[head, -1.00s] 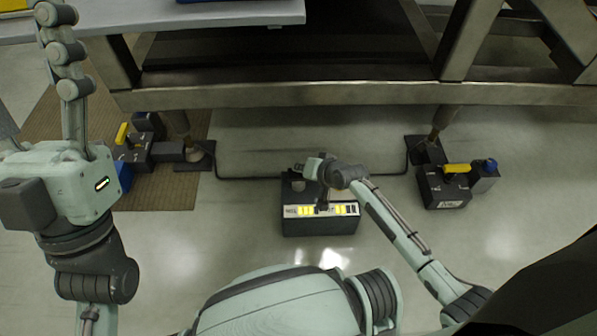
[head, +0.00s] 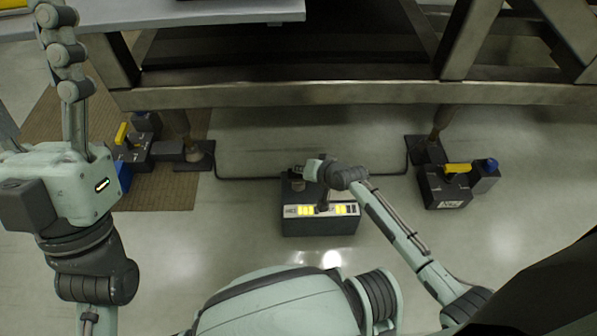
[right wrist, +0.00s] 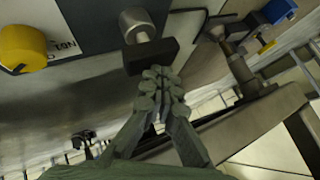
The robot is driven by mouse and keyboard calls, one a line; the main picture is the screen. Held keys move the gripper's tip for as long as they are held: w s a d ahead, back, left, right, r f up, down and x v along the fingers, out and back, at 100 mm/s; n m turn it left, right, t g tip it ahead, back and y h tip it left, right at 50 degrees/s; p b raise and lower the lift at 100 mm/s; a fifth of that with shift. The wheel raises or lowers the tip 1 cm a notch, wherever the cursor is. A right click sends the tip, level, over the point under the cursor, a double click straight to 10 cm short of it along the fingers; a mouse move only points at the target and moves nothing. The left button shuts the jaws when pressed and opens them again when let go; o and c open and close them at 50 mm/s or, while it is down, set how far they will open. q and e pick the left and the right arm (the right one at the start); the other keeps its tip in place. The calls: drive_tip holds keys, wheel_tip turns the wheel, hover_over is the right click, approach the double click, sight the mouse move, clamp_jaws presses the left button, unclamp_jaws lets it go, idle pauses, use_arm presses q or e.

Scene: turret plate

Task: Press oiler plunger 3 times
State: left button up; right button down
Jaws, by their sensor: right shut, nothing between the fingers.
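A yellow knob (right wrist: 22,48) lies left in the right wrist view. A heavy metal frame beam (head: 350,95) crosses above and behind the box. Dark units with yellow parts stand at left (head: 135,150) and right (head: 445,186), joined by hoses. The floor in front is clear.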

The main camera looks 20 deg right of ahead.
sight(300, 175)
drive_tip(key=shift+f+b, duration=0.5)
drive_tip(key=shift+f, duration=0.3)
idle(0.4)
drive_tip(key=shift+s+r, duration=0.1)
drive_tip(key=shift+r+p, duration=1.5)
drive_tip(key=shift+p, duration=0.5)
wheel_tip(300, 175, up, 5)
drive_tip(key=p, duration=0.5)
drive_tip(key=shift+r, duration=0.1)
